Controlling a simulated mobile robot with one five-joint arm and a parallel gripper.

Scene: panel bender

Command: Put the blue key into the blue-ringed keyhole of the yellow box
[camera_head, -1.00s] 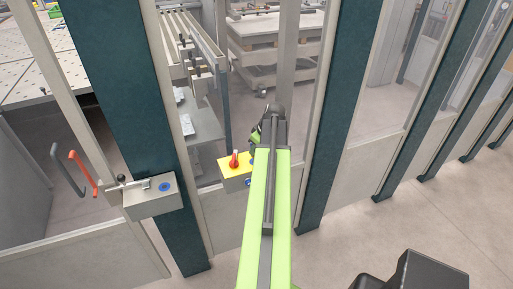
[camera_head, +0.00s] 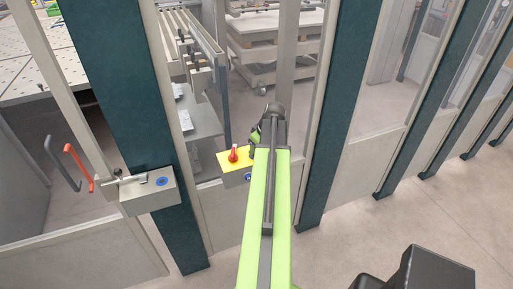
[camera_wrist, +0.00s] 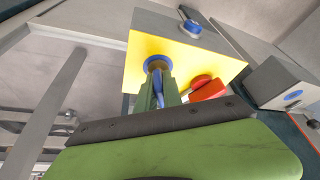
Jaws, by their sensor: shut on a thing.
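The yellow box (camera_head: 227,161) is on the fence left of my arm, with a yellow top and grey sides. In the wrist view its yellow face (camera_wrist: 196,64) carries a blue-ringed keyhole (camera_wrist: 152,61) and a red rotary switch (camera_wrist: 206,90). My gripper (camera_wrist: 158,80) has green fingers and is shut on the blue key (camera_wrist: 157,89), directly at the ring. The fingers cover part of the ring and key, so I cannot tell whether the key's tip is inside the hole. In the head view my arm hides the key and keyhole.
A blue button (camera_wrist: 189,28) sits on the box's grey side. A grey box (camera_head: 149,199) with a lever and blue ring is on the post to the left. Dark green posts (camera_head: 340,110) and clear panels form the fence. Floor is free at right.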

